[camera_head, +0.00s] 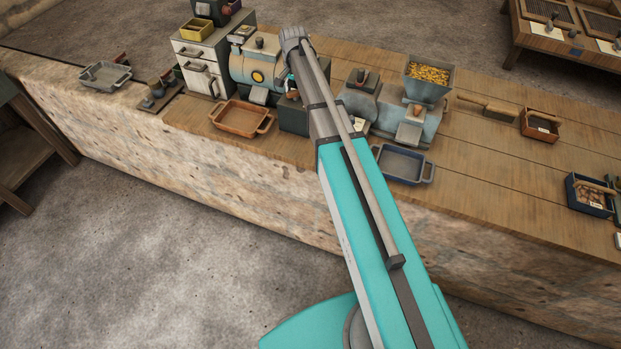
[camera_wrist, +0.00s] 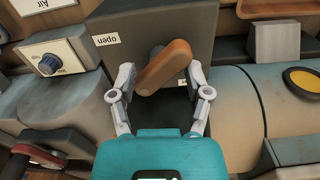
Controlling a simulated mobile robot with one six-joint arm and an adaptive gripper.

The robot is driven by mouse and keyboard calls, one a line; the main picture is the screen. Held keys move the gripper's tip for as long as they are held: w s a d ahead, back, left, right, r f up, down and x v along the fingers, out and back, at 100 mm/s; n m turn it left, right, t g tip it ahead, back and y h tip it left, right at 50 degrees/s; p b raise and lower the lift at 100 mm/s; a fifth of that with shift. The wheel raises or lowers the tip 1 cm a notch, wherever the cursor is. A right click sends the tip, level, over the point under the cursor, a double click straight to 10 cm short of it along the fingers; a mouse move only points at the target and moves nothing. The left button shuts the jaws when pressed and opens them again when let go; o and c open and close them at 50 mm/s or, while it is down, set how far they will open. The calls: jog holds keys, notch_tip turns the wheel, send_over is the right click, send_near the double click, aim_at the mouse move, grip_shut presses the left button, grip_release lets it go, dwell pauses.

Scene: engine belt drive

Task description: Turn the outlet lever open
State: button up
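The outlet lever (camera_wrist: 164,68), an orange-brown bar on a dark pivot, sits on the face of a dark grey box (camera_wrist: 190,22) in the wrist view. It lies slanted, one end up right and the other down left. A white label reading "open" (camera_wrist: 106,39), upside down, is left of it; another label is mostly hidden behind the lever. My gripper (camera_wrist: 162,76) has its fingers apart, one on each side of the lever. I cannot tell whether they touch it. In the head view my arm hides most of the gripper and lever; the dark box (camera_head: 293,117) shows beside it.
A blue-grey machine with a round yellow window (camera_wrist: 305,79) is close on the right in the wrist view. A dial panel (camera_wrist: 50,64) is on the left. In the head view an orange tray (camera_head: 241,118), a blue tray (camera_head: 402,164) and a hopper (camera_head: 428,80) stand on the bench.

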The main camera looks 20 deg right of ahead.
aim_at(296, 91)
jog(key=shift+n, duration=0.3)
jog(key=shift+r+p, duration=0.85)
notch_tip(296, 91, up, 12)
jog(key=p, duration=1.2)
jog(key=s+a+f+n+b, duration=0.2)
jog(key=s+f+n+b, duration=0.35)
jog(key=s, duration=0.85)
jog(key=s+a+f+n+b, duration=0.1)
jog(key=s+f+n+b, duration=0.1)
jog(key=s+f+b, duration=1)
notch_tip(296, 91, down, 7)
jog(key=s+b, duration=0.2)
jog(key=b, duration=0.5)
jog(key=shift+s+f, duration=0.15)
jog(key=shift+s, duration=0.1)
jog(key=shift+a, duration=0.1)
